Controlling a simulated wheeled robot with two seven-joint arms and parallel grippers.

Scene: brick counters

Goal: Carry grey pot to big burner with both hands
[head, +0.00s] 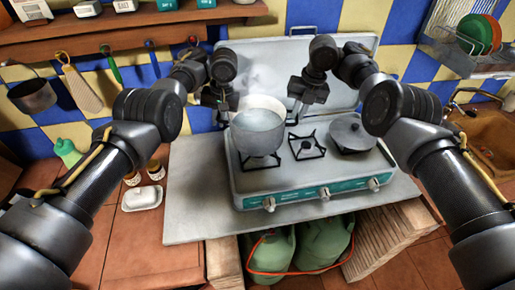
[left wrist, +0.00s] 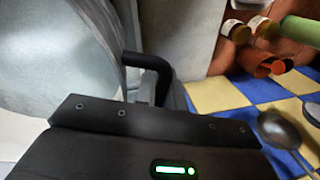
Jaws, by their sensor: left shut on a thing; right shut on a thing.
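The grey pot (head: 257,138) is upright at the left end of the stove (head: 300,185), over the left burner area, which it hides. I cannot tell whether its bottom touches the burner. My left gripper (head: 228,115) is shut on the pot's left side handle. In the left wrist view, the pot's grey wall (left wrist: 70,65) fills the left, and its black handle (left wrist: 150,65) enters the jaw area. My right gripper (head: 293,119) is shut at the pot's right side, on its handle, which is mostly hidden.
A small middle burner (head: 307,146) is bare. The raised stove lid (head: 280,70) stands behind. Jars (head: 155,170) and a white butter dish (head: 142,198) are on the left counter. A sink (head: 485,135) is at right.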

